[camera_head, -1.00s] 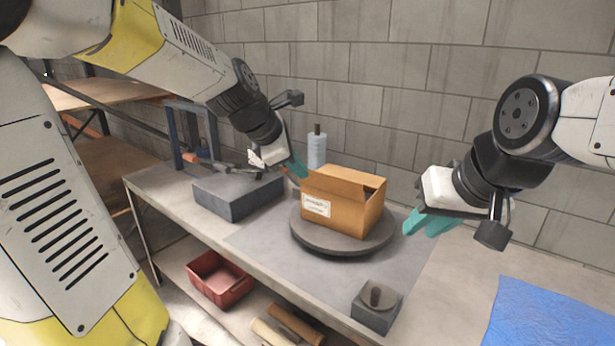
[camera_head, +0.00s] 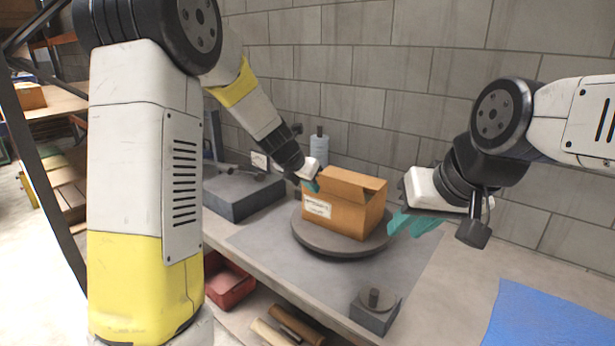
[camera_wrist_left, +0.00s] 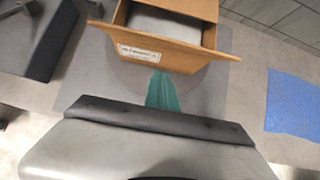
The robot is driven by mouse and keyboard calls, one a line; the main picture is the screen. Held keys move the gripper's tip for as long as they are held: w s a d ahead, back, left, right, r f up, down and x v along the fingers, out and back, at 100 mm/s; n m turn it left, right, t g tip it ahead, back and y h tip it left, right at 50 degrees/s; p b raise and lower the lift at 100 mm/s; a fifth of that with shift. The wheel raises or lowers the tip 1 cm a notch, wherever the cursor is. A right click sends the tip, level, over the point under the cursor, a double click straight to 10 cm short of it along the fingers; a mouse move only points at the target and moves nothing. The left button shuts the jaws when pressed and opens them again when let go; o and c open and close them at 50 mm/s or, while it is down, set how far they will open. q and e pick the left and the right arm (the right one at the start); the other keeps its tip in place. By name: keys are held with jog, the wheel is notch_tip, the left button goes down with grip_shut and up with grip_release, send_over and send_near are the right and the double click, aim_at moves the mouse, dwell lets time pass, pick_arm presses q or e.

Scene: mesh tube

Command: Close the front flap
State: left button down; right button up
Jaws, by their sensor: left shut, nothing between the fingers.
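An open cardboard box (camera_head: 352,217) sits on a round grey turntable (camera_head: 312,242). In the left wrist view, the box's front flap (camera_wrist_left: 185,55), by a white label (camera_wrist_left: 138,52), slopes outward from the opening. My left gripper (camera_head: 313,186) is at the box's upper left edge. Its teal fingers (camera_wrist_left: 162,90) are together and empty, right at the flap's outer edge; I cannot tell whether they touch it. My right gripper (camera_head: 413,223) is to the right of the box, apart from it. Its teal fingers overlap in view, so its opening is unclear.
A dark grey block (camera_head: 235,197) lies left of the turntable, and a bottle (camera_head: 319,148) stands behind the box. A small grey block with a round knob (camera_head: 375,310) is near the table's front edge. A blue cloth (camera_head: 550,315) lies at right. A red bin (camera_head: 230,285) is below.

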aim_at(328, 185)
pick_arm(q)
jog(key=shift+w+d+r, duration=0.4)
jog(key=shift+w+d, duration=0.15)
jog(key=shift+w, duration=0.25)
jog(key=shift+w+d+r, duration=0.35)
jog(key=shift+w+d, duration=0.15)
jog(key=shift+w, duration=0.3)
